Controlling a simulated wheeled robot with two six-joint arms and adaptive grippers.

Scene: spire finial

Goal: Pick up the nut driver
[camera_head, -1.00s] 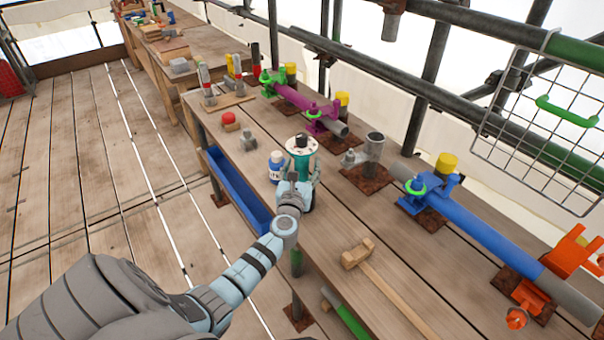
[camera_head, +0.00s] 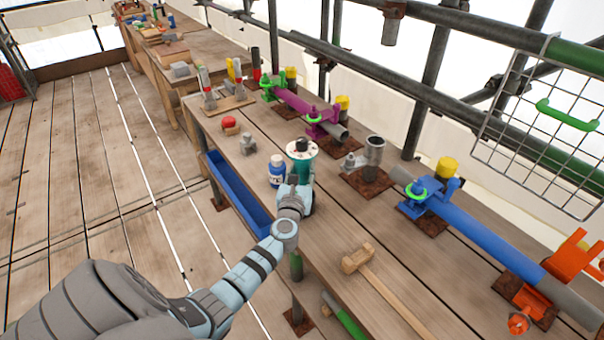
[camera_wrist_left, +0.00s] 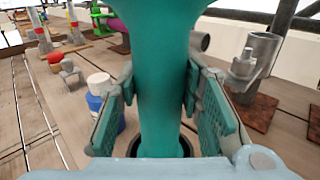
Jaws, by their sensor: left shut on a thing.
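The nut driver, a teal tool (camera_head: 301,166) with a pale round dotted top and a black knob, stands upright on the wooden bench. In the left wrist view its narrow teal body (camera_wrist_left: 160,85) fills the middle, widening towards the top. My left gripper (camera_head: 300,183) is at the tool's near side, with a finger pad on each side of the narrow body. It is shut on the nut driver. The gripper and wrist hide the tool's lower part in the head view. My right gripper is not in view.
A blue bottle with a white cap (camera_head: 276,171) stands close left of the tool. A grey pipe fitting (camera_head: 373,152) stands to the right, a wooden mallet (camera_head: 357,258) lies nearer, and a blue pipe (camera_head: 487,238) runs along the right. A blue trough (camera_head: 237,196) hangs at the bench's left edge.

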